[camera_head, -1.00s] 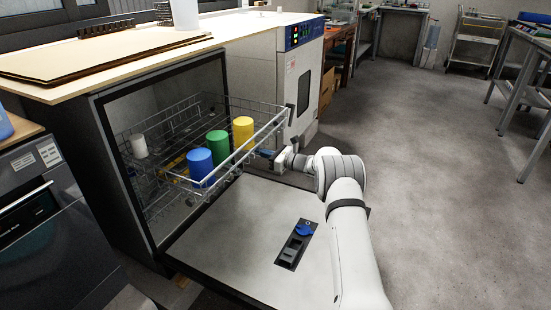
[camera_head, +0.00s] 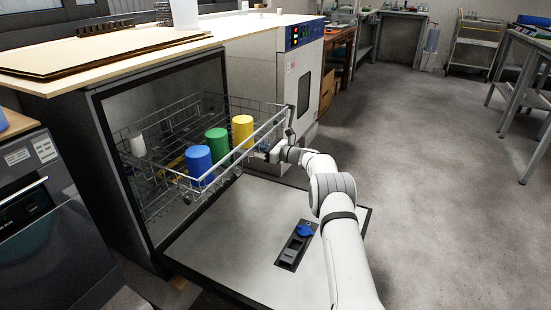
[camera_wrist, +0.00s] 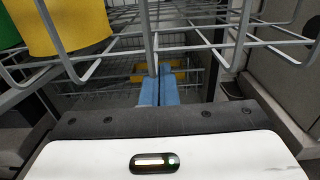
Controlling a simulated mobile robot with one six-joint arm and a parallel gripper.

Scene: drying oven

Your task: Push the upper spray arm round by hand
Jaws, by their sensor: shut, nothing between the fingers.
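The upper spray arm appears to be the yellow bar (camera_head: 172,163) under the upper wire rack (camera_head: 262,128) of the open washer. In the wrist view a yellow bar (camera_wrist: 180,76) shows on both sides of my fingertips, below the rack wires. My gripper (camera_wrist: 157,76) has its two blue fingers together with nothing between them, pointing into the washer under the rack. The fingertips overlap the yellow bar in the picture; I cannot tell whether they touch it. In the head view the fingers are mostly hidden at the rack's front right corner.
Blue (camera_head: 198,162), green (camera_head: 216,145) and yellow (camera_head: 242,130) cups and a white cup (camera_head: 138,144) stand in the rack. Rack wires hang close above my fingers. The lowered door (camera_head: 225,245) lies below my arm. The floor to the right is clear.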

